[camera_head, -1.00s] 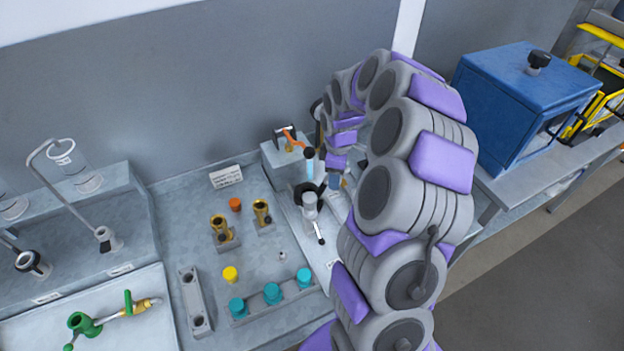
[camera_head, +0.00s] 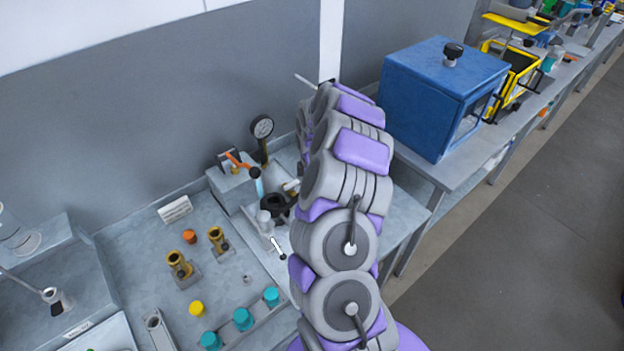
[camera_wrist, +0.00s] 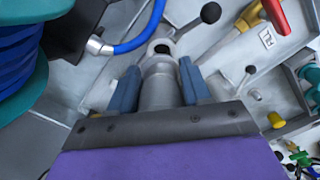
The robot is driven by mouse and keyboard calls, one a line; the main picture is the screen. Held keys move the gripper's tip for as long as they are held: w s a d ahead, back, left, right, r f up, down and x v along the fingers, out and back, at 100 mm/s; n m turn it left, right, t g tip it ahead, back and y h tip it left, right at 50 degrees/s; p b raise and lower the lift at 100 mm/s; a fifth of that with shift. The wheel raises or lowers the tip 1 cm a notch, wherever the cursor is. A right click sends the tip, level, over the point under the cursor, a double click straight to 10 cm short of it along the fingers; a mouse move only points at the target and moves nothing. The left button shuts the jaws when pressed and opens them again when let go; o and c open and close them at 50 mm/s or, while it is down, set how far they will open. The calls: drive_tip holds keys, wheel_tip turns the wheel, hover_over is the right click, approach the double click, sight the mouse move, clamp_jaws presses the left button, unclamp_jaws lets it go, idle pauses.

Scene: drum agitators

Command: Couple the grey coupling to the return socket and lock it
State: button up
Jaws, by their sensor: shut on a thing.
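In the wrist view, my gripper (camera_wrist: 158,78) has its two blue fingers on either side of a grey cylindrical piece, which looks like the grey coupling (camera_wrist: 160,62). It has a round open end and a short lever with a black knob beside it. In the head view, my arm hides the gripper. A grey upright fitting (camera_head: 265,222) with a black-knobbed lever stands on the pale plate there, next to a black ring (camera_head: 278,204). I cannot tell which part is the return socket, or whether the held piece touches it.
A blue hose (camera_wrist: 138,38) with a metal end lies close to the left finger. A red handle (camera_wrist: 275,14) is at upper right. A gauge (camera_head: 262,127) and an orange-handled lever (camera_head: 238,160) stand behind the plate. Brass fittings (camera_head: 180,266) and teal caps (camera_head: 242,319) stand at left; a blue box (camera_head: 430,100) at right.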

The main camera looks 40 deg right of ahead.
drive_tip(key=shift+f, duration=0.55)
drive_tip(key=shift+f, duration=0.55)
idle(0.5)
drive_tip(key=shift+f+b, duration=0.4)
drive_tip(key=shift+f, duration=0.55)
drive_tip(key=shift+f, duration=0.35)
idle(0.4)
drive_tip(key=o, duration=1.4)
drive_tip(key=shift+c, duration=0.5)
drive_tip(key=shift+s+r+p, duration=0.1)
drive_tip(key=shift+r+p, duration=0.9)
drive_tip(key=shift+r, duration=4)
